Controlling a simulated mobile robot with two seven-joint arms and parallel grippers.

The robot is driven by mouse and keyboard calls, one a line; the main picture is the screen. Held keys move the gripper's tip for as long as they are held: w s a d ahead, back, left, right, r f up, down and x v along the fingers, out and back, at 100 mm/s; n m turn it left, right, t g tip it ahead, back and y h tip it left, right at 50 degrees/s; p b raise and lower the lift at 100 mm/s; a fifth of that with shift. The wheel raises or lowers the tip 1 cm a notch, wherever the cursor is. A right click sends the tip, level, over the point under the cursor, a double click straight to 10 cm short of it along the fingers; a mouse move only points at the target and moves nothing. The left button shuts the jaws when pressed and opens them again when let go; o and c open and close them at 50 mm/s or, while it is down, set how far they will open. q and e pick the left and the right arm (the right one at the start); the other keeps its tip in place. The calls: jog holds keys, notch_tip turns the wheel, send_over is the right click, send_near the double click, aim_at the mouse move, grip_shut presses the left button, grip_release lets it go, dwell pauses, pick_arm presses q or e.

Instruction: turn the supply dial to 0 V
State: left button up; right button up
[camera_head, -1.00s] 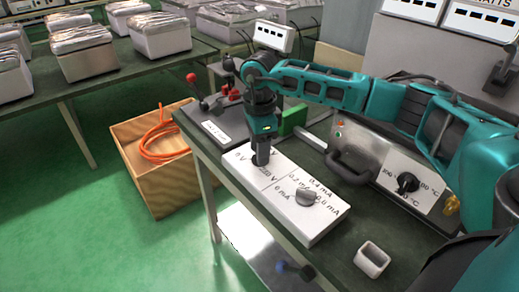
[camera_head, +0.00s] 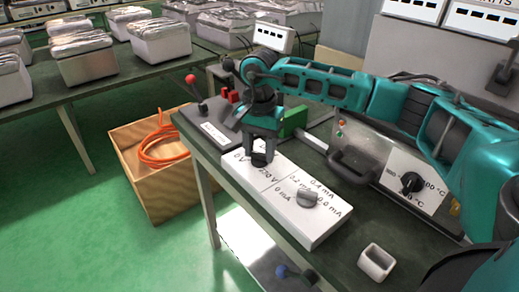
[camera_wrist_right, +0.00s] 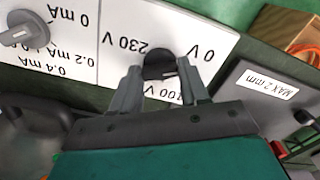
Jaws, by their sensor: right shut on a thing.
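The supply unit (camera_head: 288,207) is a flat white box on the green-topped bench, with printed labels for volts on one half and milliamps on the other. Its dark round voltage dial (camera_head: 259,159) sits at the far end, partly covered by my gripper. In the right wrist view the dial (camera_wrist_right: 158,62) lies between the two fingers, near the labels 0 V, 230 V and 100 V; its pointer direction is not clear. My right gripper (camera_head: 257,154) points down and is shut on the dial. A grey milliamp knob (camera_head: 307,199) stands nearer. My left gripper is not in view.
A heater unit with a black temperature knob (camera_head: 411,182) and a handle stands right of the supply box. A small white open block (camera_head: 375,262) sits in front. A lever device with red knobs (camera_head: 191,79) is behind. A wooden crate (camera_head: 160,195) with orange cable is on the floor.

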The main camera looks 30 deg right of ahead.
aim_at(259, 154)
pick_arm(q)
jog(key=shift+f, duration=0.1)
pick_arm(e)
jog(key=shift+n, duration=0.6)
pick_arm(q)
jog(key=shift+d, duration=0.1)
pick_arm(e)
jog(key=o, duration=1.1)
jog(key=shift+c, duration=0.2)
pick_arm(q)
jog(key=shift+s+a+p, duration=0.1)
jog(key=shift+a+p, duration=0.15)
jog(key=shift+p, duration=0.2)
pick_arm(e)
notch_tip(259, 154, up, 13)
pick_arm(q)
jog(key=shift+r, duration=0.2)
